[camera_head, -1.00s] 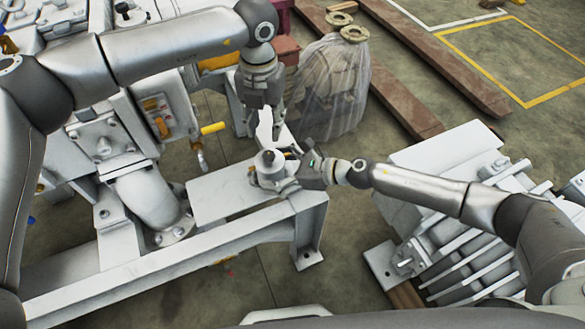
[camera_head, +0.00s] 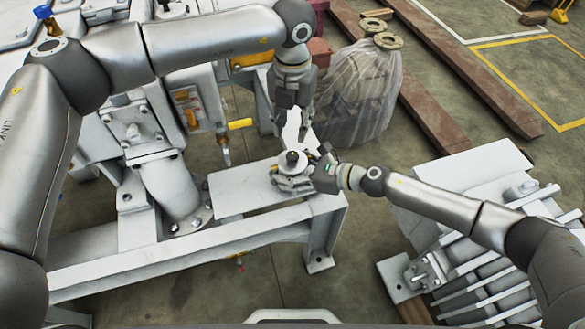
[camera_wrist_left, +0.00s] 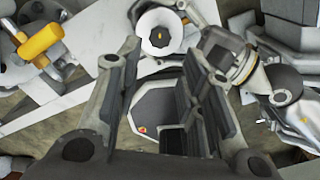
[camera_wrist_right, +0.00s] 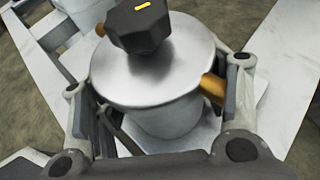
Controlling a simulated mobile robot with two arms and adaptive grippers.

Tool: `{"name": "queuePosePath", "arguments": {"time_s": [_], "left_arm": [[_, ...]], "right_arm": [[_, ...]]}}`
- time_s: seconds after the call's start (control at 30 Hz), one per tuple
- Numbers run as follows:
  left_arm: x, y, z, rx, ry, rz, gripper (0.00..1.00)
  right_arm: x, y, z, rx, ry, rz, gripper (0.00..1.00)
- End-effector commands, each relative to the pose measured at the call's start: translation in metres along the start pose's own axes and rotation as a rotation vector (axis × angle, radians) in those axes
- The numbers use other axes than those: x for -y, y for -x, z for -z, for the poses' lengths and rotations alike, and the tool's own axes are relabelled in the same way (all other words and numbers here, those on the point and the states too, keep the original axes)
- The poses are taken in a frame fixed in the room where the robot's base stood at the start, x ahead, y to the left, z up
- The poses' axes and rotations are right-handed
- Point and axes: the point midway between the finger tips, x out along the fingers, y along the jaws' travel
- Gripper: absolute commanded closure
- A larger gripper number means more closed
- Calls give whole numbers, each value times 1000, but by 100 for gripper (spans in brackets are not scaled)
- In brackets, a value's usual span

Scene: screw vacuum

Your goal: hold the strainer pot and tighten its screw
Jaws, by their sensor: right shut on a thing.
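The strainer pot (camera_head: 292,162) is a silver pot with a wide round lid, upright on the grey bench. Its screw (camera_wrist_right: 143,24) is a dark knob with a yellow mark, on top of the lid; it also shows in the left wrist view (camera_wrist_left: 160,36). My right gripper (camera_head: 301,179) is shut on the pot, with its fingers on either side of the body in the right wrist view. My left gripper (camera_head: 291,112) is open and empty, apart from the screw, above and behind the pot in the head view. The lid hides part of the pot body.
The grey bench (camera_head: 240,188) has free flat room left of the pot. A machine with a pipe elbow (camera_head: 168,188) and yellow handle (camera_head: 240,124) stands to the left. A plastic-wrapped bundle (camera_head: 352,95) stands behind. A ribbed grey machine (camera_head: 470,235) is under my right arm.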

Motion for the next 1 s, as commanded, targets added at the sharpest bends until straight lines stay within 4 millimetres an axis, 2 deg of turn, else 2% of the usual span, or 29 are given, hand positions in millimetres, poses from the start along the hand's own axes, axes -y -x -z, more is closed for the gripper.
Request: {"name": "queuePosePath", "arguments": {"time_s": [0.03, 0.1, 0.13, 0.4, 0.7, 0.87, 1.0], "left_arm": [[0, 0, 0, 0, 0, 0, 59], [0, 0, 1, 3, -1, -1, 50], [0, -1, 2, 6, -3, -2, 49], [-2, -4, 25, 121, -20, -23, 49], [-2, 11, 49, 326, -15, -11, 49], [-1, 16, 55, 382, -10, 0, 49], [0, 10, 53, 394, -7, 3, 49]], "right_arm": [[0, 0, 0, 0, 0, 0, 73], [0, 0, 0, 0, -1, 0, 73], [0, 0, 0, 0, -1, 0, 73], [0, 0, 0, -1, -1, 1, 73], [0, 0, 0, -1, -1, 0, 73], [0, 0, 0, -1, 0, 0, 73], [0, 0, 0, -1, 0, 0, 73]]}}
